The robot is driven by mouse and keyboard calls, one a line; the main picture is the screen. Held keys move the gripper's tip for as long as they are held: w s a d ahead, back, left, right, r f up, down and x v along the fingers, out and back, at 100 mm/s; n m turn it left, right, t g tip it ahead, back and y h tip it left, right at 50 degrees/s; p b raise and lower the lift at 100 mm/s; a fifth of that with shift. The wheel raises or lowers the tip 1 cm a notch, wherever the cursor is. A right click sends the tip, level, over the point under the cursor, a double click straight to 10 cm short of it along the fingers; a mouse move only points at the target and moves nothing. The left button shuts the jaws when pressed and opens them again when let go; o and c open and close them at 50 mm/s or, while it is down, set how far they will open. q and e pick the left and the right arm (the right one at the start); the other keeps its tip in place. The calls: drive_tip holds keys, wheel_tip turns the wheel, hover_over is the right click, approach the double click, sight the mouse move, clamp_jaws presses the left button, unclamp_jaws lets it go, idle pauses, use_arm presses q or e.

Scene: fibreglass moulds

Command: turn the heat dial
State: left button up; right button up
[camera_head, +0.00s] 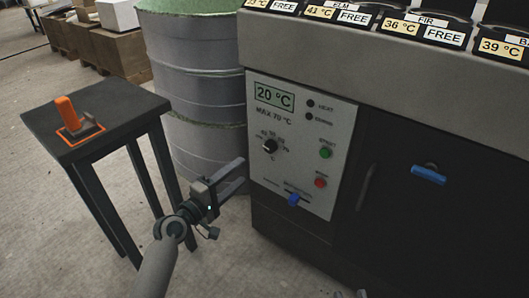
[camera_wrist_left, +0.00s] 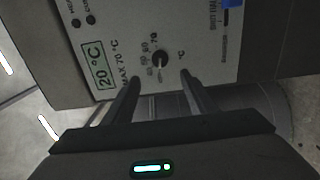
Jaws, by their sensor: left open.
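The heat dial (camera_head: 270,146) is a small black knob with a number scale on the light control panel (camera_head: 318,150) of the dark oven. A display (camera_head: 274,96) above it reads 20 °C, with MAX 70 °C printed below. My left gripper (camera_head: 240,174) is open and empty, in front of the panel's left edge. In the left wrist view the dial (camera_wrist_left: 159,58) shows between and beyond the fingertips of the left gripper (camera_wrist_left: 160,76), and the fingers look apart from it. My right gripper is not in view.
A blue door handle (camera_head: 429,175) is to the right. A dark stool (camera_head: 125,104) with an orange-handled tool (camera_head: 68,113) and grey drums (camera_head: 195,70) stand left.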

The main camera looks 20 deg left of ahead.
sight(268, 149)
use_arm(q)
drive_tip(key=b+x, duration=0.1)
drive_tip(key=x, duration=1.1)
drive_tip(key=shift+w+d+f+b, duration=0.1)
drive_tip(key=shift+w+b, duration=0.2)
drive_tip(key=shift+w+d, duration=0.15)
drive_tip(key=shift+w, duration=0.35)
use_arm(e)
wheel_tip(268, 149, up, 6)
drive_tip(key=s+t+y, duration=0.1)
drive_tip(key=s+t, duration=0.1)
drive_tip(key=t, duration=0.2)
drive_tip(key=shift+a+r, duration=0.15)
drive_tip(key=shift+a, duration=0.15)
use_arm(q)
drive_tip(key=shift+c, duration=0.2)
use_arm(e)
drive_tip(key=shift+s, duration=0.1)
use_arm(q)
drive_tip(key=c, duration=1)
